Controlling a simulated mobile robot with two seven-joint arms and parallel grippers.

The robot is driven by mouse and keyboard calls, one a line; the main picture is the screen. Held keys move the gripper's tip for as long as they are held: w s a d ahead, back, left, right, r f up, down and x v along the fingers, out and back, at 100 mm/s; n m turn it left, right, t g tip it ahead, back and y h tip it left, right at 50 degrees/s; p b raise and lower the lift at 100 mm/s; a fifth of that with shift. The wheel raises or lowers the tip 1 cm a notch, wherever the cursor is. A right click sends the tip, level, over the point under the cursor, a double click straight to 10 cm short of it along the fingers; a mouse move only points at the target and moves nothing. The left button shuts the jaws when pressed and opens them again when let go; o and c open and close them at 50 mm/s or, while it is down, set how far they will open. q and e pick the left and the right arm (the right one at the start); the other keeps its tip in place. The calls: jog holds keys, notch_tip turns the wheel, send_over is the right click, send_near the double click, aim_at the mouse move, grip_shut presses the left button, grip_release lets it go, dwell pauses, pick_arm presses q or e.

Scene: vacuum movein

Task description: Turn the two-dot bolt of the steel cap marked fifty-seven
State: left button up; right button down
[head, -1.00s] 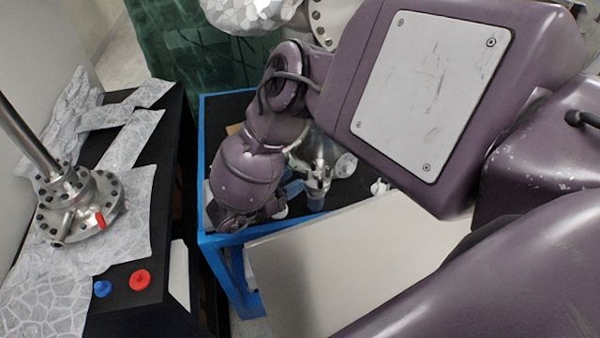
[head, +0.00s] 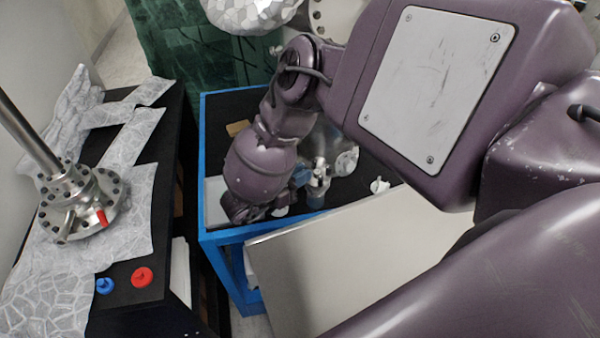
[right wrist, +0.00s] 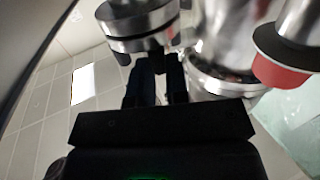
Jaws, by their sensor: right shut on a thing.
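In the right wrist view a round steel cap (right wrist: 140,22) hangs over my right gripper (right wrist: 157,62). The dark fingers are shut on a small steel part under the cap's rim, seemingly a bolt. The fingers hide most of it, and no dots or number can be read. In the head view my right gripper (head: 246,213) is low over the blue-framed table (head: 205,150), with its fingertips hidden by my own arm. A shiny steel fitting (head: 318,178) stands just right of it. My left gripper is in neither view.
A steel flange with a pipe (head: 80,205) stands on the left black bench. A red knob (head: 142,277) and a blue knob (head: 105,286) lie on that bench. A pale panel (head: 350,265) is in front of the table. The wrist view shows a red-rimmed steel part (right wrist: 280,65).

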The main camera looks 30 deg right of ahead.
pick_arm(q)
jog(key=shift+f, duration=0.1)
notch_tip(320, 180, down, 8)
jog(key=b, duration=0.7)
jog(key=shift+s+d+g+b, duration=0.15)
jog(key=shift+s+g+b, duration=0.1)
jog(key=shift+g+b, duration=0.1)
pick_arm(e)
jog(key=m+g, duration=0.2)
jog(key=g, duration=0.1)
jog(key=m+g+y, duration=0.1)
jog(key=m+g, duration=0.2)
jog(key=g, duration=0.1)
jog(key=w+m+g+y, duration=0.1)
jog(key=m+g, duration=0.1)
jog(key=g, duration=0.2)
jog(key=shift+m, duration=0.3)
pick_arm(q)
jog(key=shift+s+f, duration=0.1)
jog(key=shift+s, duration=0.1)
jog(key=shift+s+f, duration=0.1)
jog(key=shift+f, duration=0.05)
pick_arm(e)
jog(key=c, duration=1.1)
grip_release()
